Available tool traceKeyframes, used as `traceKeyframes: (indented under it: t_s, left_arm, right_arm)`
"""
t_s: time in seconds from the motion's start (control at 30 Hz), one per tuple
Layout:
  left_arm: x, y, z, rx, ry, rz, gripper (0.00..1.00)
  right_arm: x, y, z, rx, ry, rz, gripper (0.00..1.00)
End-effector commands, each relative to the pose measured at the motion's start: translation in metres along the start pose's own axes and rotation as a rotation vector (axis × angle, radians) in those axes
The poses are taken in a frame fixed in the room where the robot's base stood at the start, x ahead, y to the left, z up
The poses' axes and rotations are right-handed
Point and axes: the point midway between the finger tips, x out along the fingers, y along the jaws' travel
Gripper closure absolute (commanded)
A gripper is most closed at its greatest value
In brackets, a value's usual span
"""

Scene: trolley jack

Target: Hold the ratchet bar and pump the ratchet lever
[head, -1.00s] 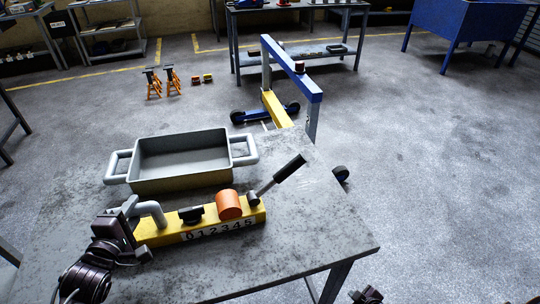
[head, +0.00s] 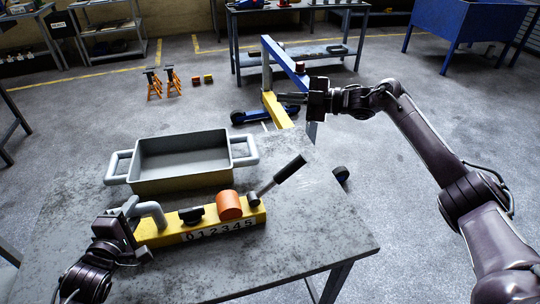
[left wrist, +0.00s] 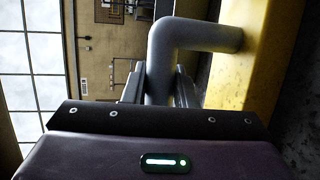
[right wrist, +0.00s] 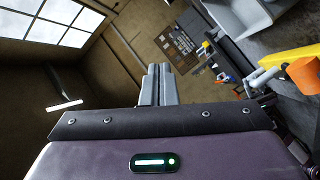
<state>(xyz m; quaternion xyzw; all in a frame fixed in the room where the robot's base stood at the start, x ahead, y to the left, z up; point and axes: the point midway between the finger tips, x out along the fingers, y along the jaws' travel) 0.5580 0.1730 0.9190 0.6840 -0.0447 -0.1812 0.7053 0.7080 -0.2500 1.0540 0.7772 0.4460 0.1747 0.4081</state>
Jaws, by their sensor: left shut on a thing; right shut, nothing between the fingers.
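The yellow ratchet bar (head: 200,225) lies on the grey table with a 0–5 number strip on its front. It carries an orange cylinder (head: 229,205) and a black knob (head: 190,214). The ratchet lever (head: 287,172), grey with a black grip, slants up to the right from its right end. My left gripper (head: 133,208) is shut on the bar's grey bent handle (head: 153,211); the left wrist view shows this handle (left wrist: 165,60) between the fingers. My right gripper (head: 285,97) is shut and empty, held in the air above and beyond the lever, apart from it.
A grey tray (head: 180,184) with two side handles stands behind the bar. The table's right part (head: 330,235) is clear. Beyond it stands a blue and yellow hoist frame (head: 273,108), behind my right gripper in the picture. Orange jack stands (head: 153,86) are on the floor.

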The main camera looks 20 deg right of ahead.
Motion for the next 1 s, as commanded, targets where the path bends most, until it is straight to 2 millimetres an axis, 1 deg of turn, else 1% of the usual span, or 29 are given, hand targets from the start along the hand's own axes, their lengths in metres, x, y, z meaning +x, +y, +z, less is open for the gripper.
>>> traceKeyframes:
  t_s: [0.03, 0.1, 0.2, 0.3, 0.4, 0.5, 0.7, 0.83, 1.0]
  left_arm:
    - [0.0, -0.002, 0.0, 0.0, -0.001, -0.005, 1.0]
    - [0.0, -0.002, 0.0, 0.0, -0.001, -0.005, 1.0]
    - [0.0, -0.002, 0.0, 0.0, -0.001, -0.005, 1.0]
    - [0.0, -0.002, 0.0, 0.0, -0.001, -0.005, 1.0]
    - [0.0, -0.002, 0.0, -0.001, -0.001, -0.005, 1.0]
    - [0.0, -0.003, 0.0, -0.001, -0.001, -0.005, 1.0]
    - [0.0, -0.003, 0.0, -0.001, -0.001, -0.005, 1.0]
    - [0.0, -0.003, 0.0, -0.001, -0.001, -0.005, 1.0]
    - [0.0, -0.003, 0.001, 0.0, -0.001, -0.005, 1.0]
  right_arm:
    - [0.007, 0.007, -0.024, -0.008, 0.019, -0.072, 1.0]
    - [0.014, 0.006, -0.051, 0.004, 0.03, -0.173, 1.0]
    - [0.015, 0.0, -0.081, 0.032, 0.013, -0.318, 1.0]
    - [0.007, -0.01, -0.104, 0.071, -0.036, -0.453, 1.0]
    - [-0.009, -0.021, -0.119, 0.123, -0.112, -0.575, 1.0]
    - [-0.03, -0.032, -0.129, 0.185, -0.206, -0.674, 1.0]
    - [-0.069, -0.049, -0.137, 0.303, -0.37, -0.79, 1.0]
    - [-0.083, -0.055, -0.138, 0.348, -0.429, -0.82, 1.0]
    - [-0.087, -0.057, -0.139, 0.364, -0.449, -0.83, 1.0]
